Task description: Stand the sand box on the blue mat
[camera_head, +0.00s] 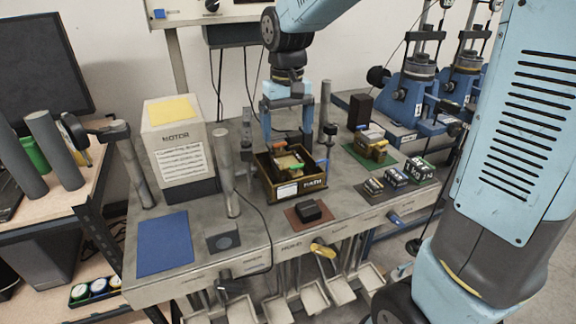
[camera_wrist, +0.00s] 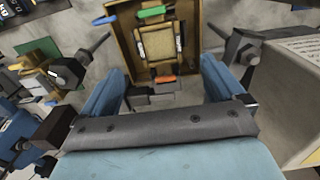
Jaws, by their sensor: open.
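The sand box looks to be the small pale tan block (camera_head: 288,162) inside a brown open crate (camera_head: 287,190). In the wrist view the tan block (camera_wrist: 158,44) lies inside the crate, between orange and green pieces. My gripper (camera_head: 287,138) points down above the crate, its blue fingers apart with nothing between them. In the wrist view its fingers (camera_wrist: 160,82) stand on either side of the crate's near end. The blue mat (camera_head: 165,243) lies bare at the table's front left corner.
A tall box marked MOTOR (camera_head: 180,150) stands behind the mat, and an upright grey post (camera_head: 227,175) stands between mat and crate. A black block (camera_head: 308,210) sits on a brown mat before the crate. Small boxes (camera_head: 396,176) stand to the right.

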